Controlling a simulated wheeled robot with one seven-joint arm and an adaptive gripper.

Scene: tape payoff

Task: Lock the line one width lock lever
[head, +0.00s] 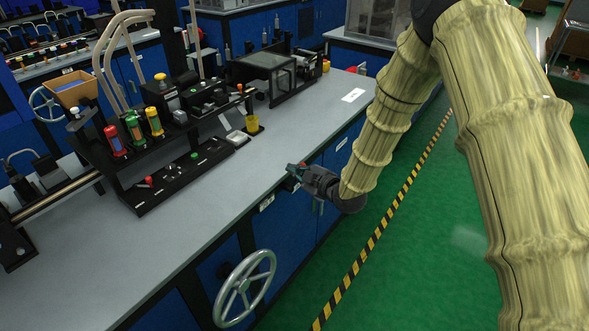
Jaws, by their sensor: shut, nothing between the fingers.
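My gripper (297,171) is shut and empty at the bench's front edge, in the middle of the head view. Its small fingertips show teal and red. I cannot make out for sure which part is the line one width lock lever. A small red-knobbed lever (149,181) stands on the black control panel (165,190), well to the left of my gripper and apart from it. A grey spoked handwheel (245,287) sits on the blue bench front, below and left of my gripper. Anything directly behind my gripper is hidden.
The grey bench top (210,215) is clear between the panel and its front edge. Red, green and yellow cylinders (134,130) stand behind the panel. Green floor with a yellow-black stripe (385,216) lies open at the right.

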